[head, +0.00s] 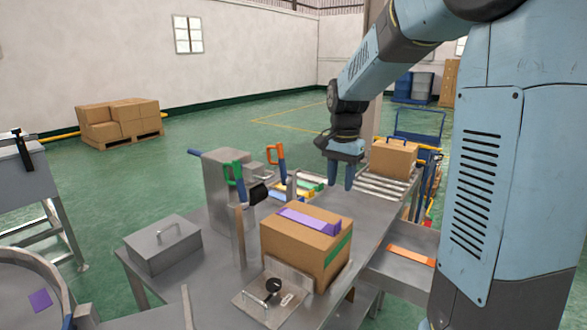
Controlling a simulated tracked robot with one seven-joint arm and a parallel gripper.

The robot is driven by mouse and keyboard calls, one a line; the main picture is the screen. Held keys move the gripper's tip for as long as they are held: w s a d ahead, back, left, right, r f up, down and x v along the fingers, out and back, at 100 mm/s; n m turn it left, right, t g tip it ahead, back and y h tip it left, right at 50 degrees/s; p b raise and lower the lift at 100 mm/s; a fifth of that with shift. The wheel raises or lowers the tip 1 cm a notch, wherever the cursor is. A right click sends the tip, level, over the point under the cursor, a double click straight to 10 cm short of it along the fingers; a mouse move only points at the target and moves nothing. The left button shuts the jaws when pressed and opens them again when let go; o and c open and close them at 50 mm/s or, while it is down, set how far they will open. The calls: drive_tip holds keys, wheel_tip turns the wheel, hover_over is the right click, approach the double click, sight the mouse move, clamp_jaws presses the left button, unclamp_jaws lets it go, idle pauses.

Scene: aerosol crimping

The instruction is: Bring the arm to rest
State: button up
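My arm reaches in from the upper right, and my gripper (341,178) hangs fingers-down above the metal bench. Two blue fingers show with a gap between them, and nothing shows in the gap. The gripper is above and behind the cardboard box with the purple strip (303,239), and left of another cardboard box (394,157) on the rollers. It appears to touch neither box.
A roller track (375,187) lies behind. Open green floor (190,165) stretches beyond.

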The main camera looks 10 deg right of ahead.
drive_tip(key=s+r+n+t, duration=0.2)
drive_tip(key=s+n, duration=0.2)
drive_tip(key=s, duration=0.8)
drive_tip(key=s+r+n+t, duration=0.3)
drive_tip(key=s+n, duration=0.2)
drive_tip(key=s, duration=0.6)
drive_tip(key=shift+s+r, duration=0.25)
drive_tip(key=shift+s, duration=0.15)
